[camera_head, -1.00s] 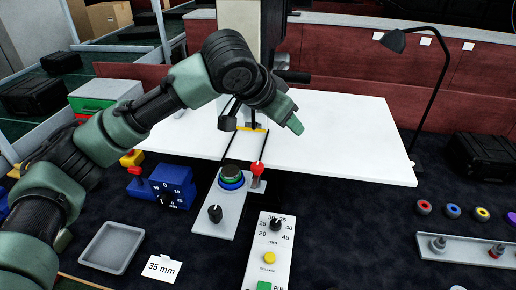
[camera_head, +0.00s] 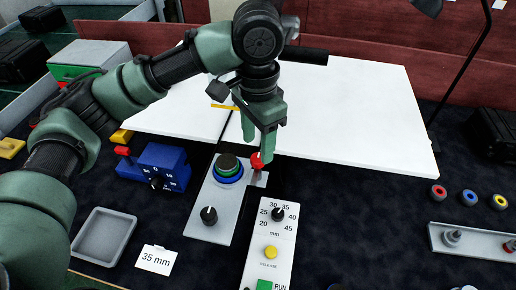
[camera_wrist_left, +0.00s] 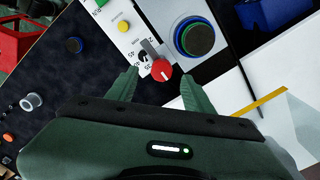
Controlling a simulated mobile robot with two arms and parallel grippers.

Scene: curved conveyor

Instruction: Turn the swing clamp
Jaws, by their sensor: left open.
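The swing clamp has a red knob (camera_head: 257,161) on a short grey arm, beside a stack of green and blue rings (camera_head: 228,168) on a grey plate (camera_head: 217,203). My left gripper (camera_head: 258,142) points down just above the clamp, its fingers open. In the left wrist view the red knob (camera_wrist_left: 161,70) shows between the two open fingertips (camera_wrist_left: 158,80), with a visible space on each side. One finger partly covers the knob's top in the head view. My right gripper is not in view.
A panel with a dial and a yellow button (camera_head: 271,252) stands in front. A blue box with a dial (camera_head: 155,170), a grey tray (camera_head: 104,236) and a "35 mm" card (camera_head: 156,260) are at left. A white table (camera_head: 360,110) lies behind. Coloured rings (camera_head: 469,197) are at right.

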